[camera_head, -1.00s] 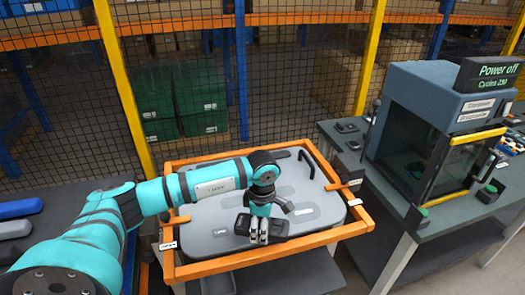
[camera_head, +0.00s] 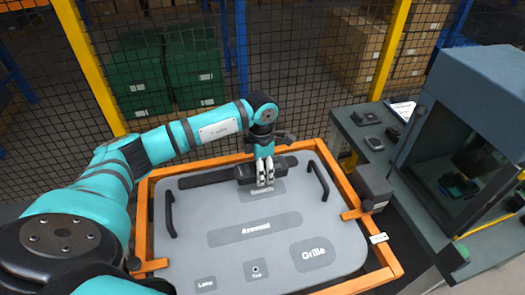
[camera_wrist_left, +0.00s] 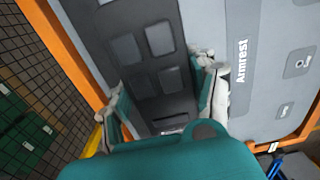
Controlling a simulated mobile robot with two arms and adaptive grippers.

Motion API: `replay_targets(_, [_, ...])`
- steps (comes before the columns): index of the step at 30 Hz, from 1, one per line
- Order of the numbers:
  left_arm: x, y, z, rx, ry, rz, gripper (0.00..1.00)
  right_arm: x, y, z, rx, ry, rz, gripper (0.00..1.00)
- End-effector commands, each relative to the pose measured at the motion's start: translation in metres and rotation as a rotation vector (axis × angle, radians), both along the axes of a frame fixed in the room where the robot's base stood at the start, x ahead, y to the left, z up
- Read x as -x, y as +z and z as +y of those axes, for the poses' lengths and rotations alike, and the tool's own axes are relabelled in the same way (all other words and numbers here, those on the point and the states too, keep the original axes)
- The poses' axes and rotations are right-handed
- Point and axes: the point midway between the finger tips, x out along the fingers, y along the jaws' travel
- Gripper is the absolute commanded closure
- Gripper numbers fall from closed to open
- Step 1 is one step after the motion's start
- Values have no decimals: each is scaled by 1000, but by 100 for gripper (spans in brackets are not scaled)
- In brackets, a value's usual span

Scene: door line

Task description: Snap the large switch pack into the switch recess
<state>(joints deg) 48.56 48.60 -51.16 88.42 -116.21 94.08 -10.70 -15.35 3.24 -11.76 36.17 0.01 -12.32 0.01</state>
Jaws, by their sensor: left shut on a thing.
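The large switch pack (camera_head: 246,173) is a dark block over the far part of the grey door panel (camera_head: 220,265). In the left wrist view the pack (camera_wrist_left: 146,88) shows several grey buttons. My left gripper (camera_head: 265,182) points down and is shut on the pack, with a finger on each side of it. A dark strip (camera_head: 205,179) stretches left from the pack; it could be the switch recess, but I cannot tell. A label just in front of the fingers is partly hidden. Whether the pack is seated or above the panel is unclear. My right gripper is not in view.
An orange frame (camera_head: 142,225) surrounds the panel. Two black handles (camera_head: 170,214) (camera_head: 318,181) stand up from it. The Armrest area (camera_head: 255,230) and Grille area (camera_head: 314,253) are bare. A bench with a dark cabinet (camera_head: 470,130) stands right; a mesh fence is behind.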

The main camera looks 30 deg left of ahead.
Motion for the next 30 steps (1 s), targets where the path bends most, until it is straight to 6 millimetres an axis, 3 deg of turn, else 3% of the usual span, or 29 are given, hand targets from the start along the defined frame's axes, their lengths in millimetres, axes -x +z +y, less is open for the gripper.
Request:
replay_targets(4, [0,-4,-1,1,-2,1,80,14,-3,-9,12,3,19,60])
replay_targets(9, [0,-15,-1,1,-2,1,80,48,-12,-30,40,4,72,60])
replay_targets(13, [1,-28,-1,1,-2,1,80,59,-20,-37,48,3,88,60])
replay_targets(17, [1,-42,-1,2,-2,1,80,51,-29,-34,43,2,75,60])
replay_targets(24, [1,-58,-1,1,-1,-1,80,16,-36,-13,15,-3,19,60])
replay_targets(30, [1,-58,-1,1,-1,-1,80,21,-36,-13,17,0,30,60])
